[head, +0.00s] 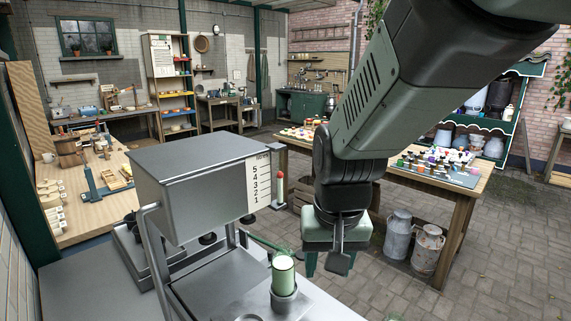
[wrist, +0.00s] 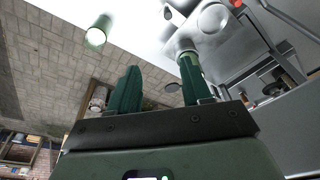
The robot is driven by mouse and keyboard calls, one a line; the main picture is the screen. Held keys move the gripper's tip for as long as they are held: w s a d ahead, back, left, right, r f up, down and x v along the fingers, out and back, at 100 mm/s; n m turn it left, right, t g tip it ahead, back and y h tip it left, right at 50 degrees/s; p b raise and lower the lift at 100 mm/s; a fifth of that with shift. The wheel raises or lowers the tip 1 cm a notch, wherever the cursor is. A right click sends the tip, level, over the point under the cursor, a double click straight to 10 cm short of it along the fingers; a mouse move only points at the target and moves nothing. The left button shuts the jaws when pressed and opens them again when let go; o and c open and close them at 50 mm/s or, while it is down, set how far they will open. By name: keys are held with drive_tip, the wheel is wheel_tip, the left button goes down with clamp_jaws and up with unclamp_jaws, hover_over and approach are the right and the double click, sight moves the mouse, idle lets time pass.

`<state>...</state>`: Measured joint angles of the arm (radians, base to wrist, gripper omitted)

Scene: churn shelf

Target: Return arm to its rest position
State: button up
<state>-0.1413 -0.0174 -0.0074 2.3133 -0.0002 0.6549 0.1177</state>
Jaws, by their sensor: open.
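My gripper (head: 339,262) hangs at the end of my arm in the middle of the head view, beyond and right of the metal machine. In the wrist view, my two green fingers (wrist: 158,78) stand apart with nothing visible held between them. A light green filled glass (head: 283,275) stands upright in a metal cup at the front of the machine, left of my gripper and apart from it in the head view. In the wrist view a green cylinder with a bright end (wrist: 97,36) shows at the upper left.
The grey metal machine (head: 195,180) with a number scale stands close on the left. A wooden table (head: 458,190) with small coloured pots lies behind my arm. Milk cans (head: 397,235) stand beneath it. The paved floor (head: 510,250) at the right is clear.

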drive_tip(key=s+d+r+t, duration=0.3)
drive_tip(key=s+d+r, duration=0.1)
drive_tip(key=s+r, duration=0.7)
drive_tip(key=shift+s+r, duration=0.25)
drive_tip(key=shift+s, duration=0.9)
